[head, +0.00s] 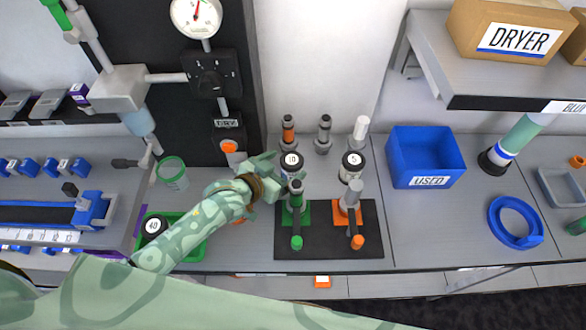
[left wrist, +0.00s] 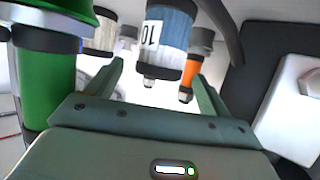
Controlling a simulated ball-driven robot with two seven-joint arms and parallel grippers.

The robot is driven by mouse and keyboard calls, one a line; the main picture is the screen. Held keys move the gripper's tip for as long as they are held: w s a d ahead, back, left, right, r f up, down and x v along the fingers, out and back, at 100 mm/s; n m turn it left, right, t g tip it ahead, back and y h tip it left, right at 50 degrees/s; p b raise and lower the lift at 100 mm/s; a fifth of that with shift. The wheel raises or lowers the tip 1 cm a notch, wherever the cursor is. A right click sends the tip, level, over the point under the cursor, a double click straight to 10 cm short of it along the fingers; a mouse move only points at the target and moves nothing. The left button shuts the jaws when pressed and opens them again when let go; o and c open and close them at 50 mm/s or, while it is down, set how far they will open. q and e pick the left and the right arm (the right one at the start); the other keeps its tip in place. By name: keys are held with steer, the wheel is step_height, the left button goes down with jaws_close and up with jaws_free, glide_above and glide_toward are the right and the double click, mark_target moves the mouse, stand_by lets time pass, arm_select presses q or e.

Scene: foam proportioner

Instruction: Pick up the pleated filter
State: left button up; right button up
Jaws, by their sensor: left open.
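A cartridge marked 10, with a black cap (head: 290,162), stands at the back of the green station; I take it as the pleated filter, though I cannot be sure. In the left wrist view its blue and white ribbed body (left wrist: 176,30) lies beyond my fingertips, roughly between their lines. My left gripper (head: 272,178) is open and empty, just left of this cartridge in the head view; it also shows in the left wrist view (left wrist: 158,85). A similar cartridge marked 5 (head: 352,164) stands to the right. My right gripper is not in view.
Orange, grey and white cylinders stand behind. A blue USED bin (head: 425,155) is right; a cartridge marked 40 (head: 153,226) sits left.

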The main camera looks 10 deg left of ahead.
mark_target(296, 159)
arm_select(q)
steer(key=shift+w+d+f, duration=0.15)
steer(key=shift+w, duration=0.05)
steer(key=b+x, duration=0.1)
steer(key=x, duration=0.3)
steer(key=shift+w+d+f+b, duration=0.15)
steer(key=shift+w+b, duration=0.2)
steer(key=shift+w+d, duration=0.1)
steer(key=shift+w, duration=0.05)
steer(key=c, duration=1.1)
